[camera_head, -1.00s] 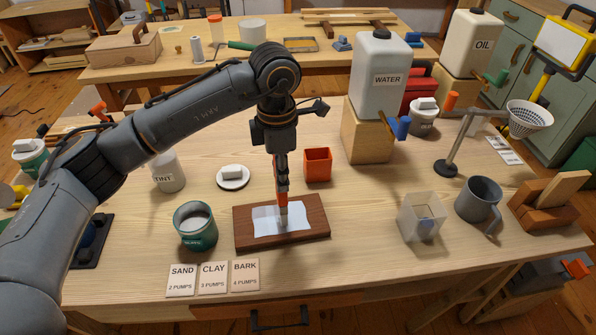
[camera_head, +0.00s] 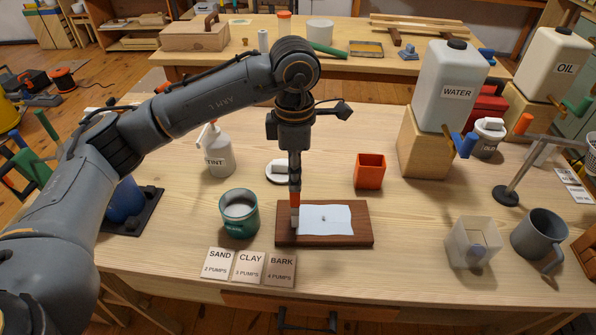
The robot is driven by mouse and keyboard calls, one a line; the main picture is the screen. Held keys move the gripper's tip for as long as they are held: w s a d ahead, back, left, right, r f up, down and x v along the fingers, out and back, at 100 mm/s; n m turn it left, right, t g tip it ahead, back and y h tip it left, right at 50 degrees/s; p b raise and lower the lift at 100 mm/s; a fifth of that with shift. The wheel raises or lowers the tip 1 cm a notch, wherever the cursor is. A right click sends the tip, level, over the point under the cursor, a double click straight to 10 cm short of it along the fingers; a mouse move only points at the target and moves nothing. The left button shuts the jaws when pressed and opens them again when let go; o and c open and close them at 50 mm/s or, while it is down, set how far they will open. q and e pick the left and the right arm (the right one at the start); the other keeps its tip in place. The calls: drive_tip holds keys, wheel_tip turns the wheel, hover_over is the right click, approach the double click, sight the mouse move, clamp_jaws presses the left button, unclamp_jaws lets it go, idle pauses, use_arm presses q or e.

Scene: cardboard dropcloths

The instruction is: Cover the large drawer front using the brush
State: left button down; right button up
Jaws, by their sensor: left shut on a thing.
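The large drawer front (camera_head: 364,228) is a dark brown wooden board lying flat on the bench in the head view. A white patch (camera_head: 335,218) covers the middle of its top, with a small dark spot in it; brown wood shows around it. My left gripper (camera_head: 294,165) is shut on the brush (camera_head: 295,204), held upright. The brush has an orange section and a pale lower end, which is at the left edge of the white patch. Whether the bristles touch the board is hard to tell. My right gripper is out of view.
A green paint cup (camera_head: 239,228) stands left of the board. Recipe cards (camera_head: 249,266) lie in front, an orange box (camera_head: 369,171) and a round white lid (camera_head: 277,171) behind. A clear container (camera_head: 473,252) and grey mug (camera_head: 540,236) stand right.

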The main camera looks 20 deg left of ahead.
use_arm(q)
wheel_tip(320, 180, up, 5)
drive_tip(key=p, duration=0.3)
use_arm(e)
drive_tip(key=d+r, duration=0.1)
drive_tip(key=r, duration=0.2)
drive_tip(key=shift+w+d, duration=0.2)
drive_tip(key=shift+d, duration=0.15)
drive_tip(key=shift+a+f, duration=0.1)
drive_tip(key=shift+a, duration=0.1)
